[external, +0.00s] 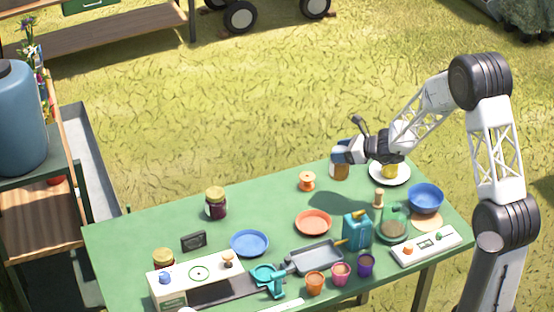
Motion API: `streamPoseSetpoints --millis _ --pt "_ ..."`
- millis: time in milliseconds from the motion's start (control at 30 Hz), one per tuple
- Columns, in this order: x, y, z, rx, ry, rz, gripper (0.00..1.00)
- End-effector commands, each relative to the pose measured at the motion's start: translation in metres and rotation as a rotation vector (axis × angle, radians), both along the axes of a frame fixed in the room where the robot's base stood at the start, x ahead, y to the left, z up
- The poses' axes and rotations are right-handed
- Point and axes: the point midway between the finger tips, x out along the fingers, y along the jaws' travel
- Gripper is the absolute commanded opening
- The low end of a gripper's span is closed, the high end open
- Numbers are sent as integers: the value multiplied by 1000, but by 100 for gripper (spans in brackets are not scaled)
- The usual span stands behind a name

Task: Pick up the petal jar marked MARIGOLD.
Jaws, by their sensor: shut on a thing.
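My gripper (342,153) is at the back right of the green table (140,240). It is shut on an amber-brown jar (340,172), gripping it from above around the top. The jar looks upright; I cannot tell whether it touches the table. Its top is hidden by the fingers and no label can be read. A dark red jar with a gold lid (216,205) stands at the left of the table. Another gold-lidded jar (163,259) is at the front left, partly hidden. I cannot read a MARIGOLD mark on any jar.
Right of the held jar is a white plate (376,178) with a yellow item. An orange spool (307,182) stands to its left. Bowls, a teal can (357,232), a glass vessel (394,222), a grey tray (316,257) and small pots crowd the front. The back left is clear.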

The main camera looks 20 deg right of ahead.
Motion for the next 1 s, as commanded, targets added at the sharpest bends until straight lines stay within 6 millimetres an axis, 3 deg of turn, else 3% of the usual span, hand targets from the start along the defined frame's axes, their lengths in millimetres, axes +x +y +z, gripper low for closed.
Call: streamPoseSetpoints --millis 233,1000 --pt "0 0 15 -1 -1 0 14" --pt "0 0 16 0 0 0 14"
